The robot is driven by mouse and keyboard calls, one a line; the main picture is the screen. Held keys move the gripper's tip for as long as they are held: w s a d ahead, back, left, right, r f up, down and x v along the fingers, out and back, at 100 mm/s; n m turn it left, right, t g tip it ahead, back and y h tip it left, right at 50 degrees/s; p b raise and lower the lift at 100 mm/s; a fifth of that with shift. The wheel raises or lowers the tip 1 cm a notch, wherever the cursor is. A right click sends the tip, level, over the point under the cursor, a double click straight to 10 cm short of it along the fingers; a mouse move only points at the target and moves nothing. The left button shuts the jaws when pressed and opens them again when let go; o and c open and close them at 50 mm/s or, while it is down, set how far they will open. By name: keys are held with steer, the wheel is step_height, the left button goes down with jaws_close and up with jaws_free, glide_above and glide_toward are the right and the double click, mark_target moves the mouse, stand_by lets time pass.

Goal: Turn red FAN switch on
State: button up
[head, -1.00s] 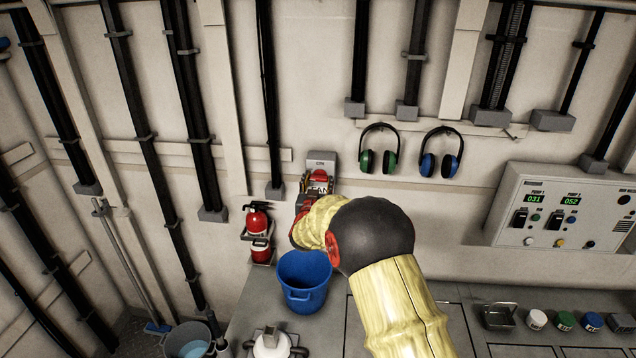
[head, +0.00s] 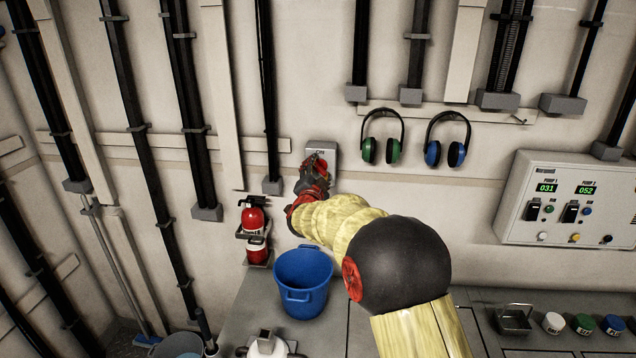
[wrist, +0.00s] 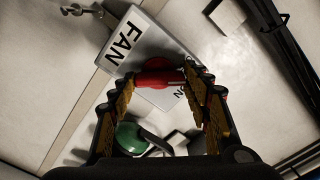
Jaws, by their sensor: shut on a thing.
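The FAN switch is a grey plate (head: 321,149) on the wall with a red handle (wrist: 160,74). In the wrist view its FAN label (wrist: 124,42) lies at upper left and ON lettering (wrist: 179,93) beside the handle at lower right. My gripper (wrist: 166,82) has the red handle between its fingertips. In the head view my gripper (head: 317,170) covers the lower plate and the FAN label, with red showing just under the ON lettering. Whether the handle is at the end of its travel cannot be told.
Green (head: 380,150) and blue (head: 445,150) earmuffs hang to the right. A red extinguisher (head: 254,225) hangs at lower left. A blue bucket (head: 303,282) stands on the counter below my arm. A pump panel (head: 565,200) is at far right.

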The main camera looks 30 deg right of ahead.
steer(key=m+b, duration=0.4)
steer(key=b, duration=0.1)
steer(key=shift+f+m, duration=0.2)
steer(key=shift+m, duration=0.1)
steer(key=m+b, duration=0.3)
steer(key=shift+d+r+m+b, duration=0.1)
steer(key=shift+m+b, duration=0.2)
steer(key=shift+b, duration=0.1)
steer(key=o, duration=1.2)
steer(key=shift+c, duration=0.2)
steer(key=shift+s+r, duration=0.1)
steer(key=v, duration=1.2)
